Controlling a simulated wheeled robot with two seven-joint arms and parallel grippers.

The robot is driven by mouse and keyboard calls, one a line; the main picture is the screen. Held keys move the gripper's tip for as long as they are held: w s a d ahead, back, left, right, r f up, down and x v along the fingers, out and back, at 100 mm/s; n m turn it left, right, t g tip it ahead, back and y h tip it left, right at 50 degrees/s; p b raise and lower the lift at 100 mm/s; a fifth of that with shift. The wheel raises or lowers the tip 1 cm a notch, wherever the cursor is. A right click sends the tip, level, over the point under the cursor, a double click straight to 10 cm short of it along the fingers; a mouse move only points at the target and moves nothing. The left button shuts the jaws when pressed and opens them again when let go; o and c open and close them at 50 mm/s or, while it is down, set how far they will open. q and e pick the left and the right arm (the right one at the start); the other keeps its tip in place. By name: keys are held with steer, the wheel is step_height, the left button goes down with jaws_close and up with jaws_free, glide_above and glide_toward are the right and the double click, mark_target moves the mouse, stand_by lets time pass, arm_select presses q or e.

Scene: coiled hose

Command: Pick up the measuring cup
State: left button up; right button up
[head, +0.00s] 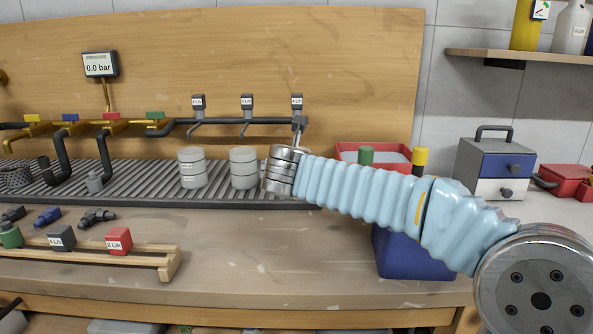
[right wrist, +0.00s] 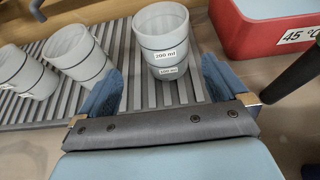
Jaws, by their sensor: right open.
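A clear measuring cup (right wrist: 160,36) with 200 ml and 100 ml labels stands upright on the ribbed grey rack in the right wrist view. My right gripper (right wrist: 161,68) is open and empty, its blue fingers to either side of this cup's lower part in the picture; I see no contact. Two similar cups stand to its left, one in the middle (right wrist: 76,54) and one at the far left (right wrist: 20,72). In the head view two cups (head: 192,168) (head: 243,168) show on the rack; my right wrist hides the labelled cup and the gripper fingers. My left gripper is not in view.
The ribbed rack (head: 130,178) runs along the bench under pipes and taps (head: 247,103). A red tub (head: 345,148) with a 45 °C label stands right of the cup. A blue box (head: 408,264) stands under my right arm. The bench front is clear in the middle.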

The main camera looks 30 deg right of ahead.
steer(key=x, duration=0.2)
steer(key=shift+w+d+f, duration=0.15)
steer(key=shift+w+d, duration=0.05)
steer(key=shift+w, duration=0.05)
steer(key=x, duration=0.5)
steer(key=shift+w+d+p, duration=0.1)
steer(key=shift+d+p, duration=0.25)
steer(key=shift+d, duration=0.15)
steer(key=shift+c, duration=0.5)
steer(key=c, duration=1)
